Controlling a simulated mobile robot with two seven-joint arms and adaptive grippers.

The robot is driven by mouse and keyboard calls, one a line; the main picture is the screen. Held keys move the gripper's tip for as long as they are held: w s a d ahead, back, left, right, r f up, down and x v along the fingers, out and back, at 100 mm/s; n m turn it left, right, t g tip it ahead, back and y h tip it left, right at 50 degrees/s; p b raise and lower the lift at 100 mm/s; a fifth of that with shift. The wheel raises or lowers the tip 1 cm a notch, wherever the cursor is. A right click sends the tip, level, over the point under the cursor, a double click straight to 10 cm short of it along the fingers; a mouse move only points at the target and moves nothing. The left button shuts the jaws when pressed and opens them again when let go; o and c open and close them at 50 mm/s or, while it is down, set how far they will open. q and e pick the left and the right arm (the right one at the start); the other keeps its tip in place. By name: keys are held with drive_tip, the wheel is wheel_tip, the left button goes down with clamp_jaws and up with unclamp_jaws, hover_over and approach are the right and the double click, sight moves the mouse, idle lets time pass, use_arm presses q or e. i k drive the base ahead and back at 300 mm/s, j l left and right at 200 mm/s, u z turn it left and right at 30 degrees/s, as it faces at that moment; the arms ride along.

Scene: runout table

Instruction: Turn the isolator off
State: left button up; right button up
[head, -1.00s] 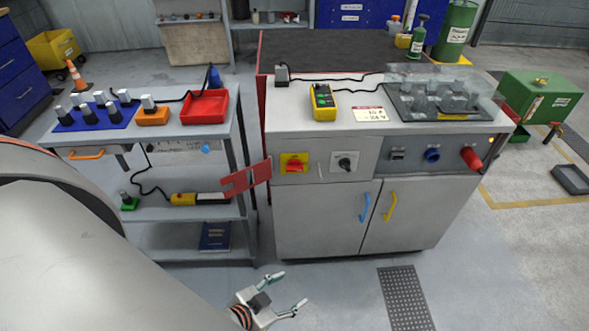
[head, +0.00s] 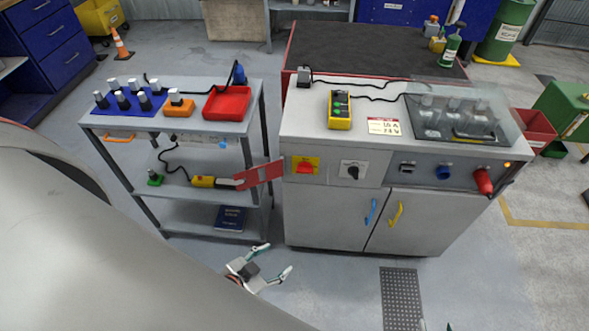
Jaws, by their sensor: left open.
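The isolator (head: 305,166) is a red rotary handle on a yellow plate, at the left end of the grey cabinet's front panel. A black rotary switch (head: 352,171) sits just right of it. My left gripper (head: 279,258) is open and empty, low in front of the cabinet and well below the isolator, apart from it. Only small tips of what seems to be my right gripper (head: 436,326) show at the bottom edge. The rest of it is out of frame.
A red flat bar (head: 259,175) sticks out left of the isolator, towards the grey trolley (head: 175,118). Blue (head: 371,212) and yellow (head: 396,214) door handles, a blue knob (head: 443,172) and a red plug (head: 484,182) project from the cabinet.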

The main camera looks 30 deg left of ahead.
sight(304, 167)
drive_tip(key=i+l+u, duration=0.1)
drive_tip(key=l+u, duration=0.7)
drive_tip(key=l, duration=0.15)
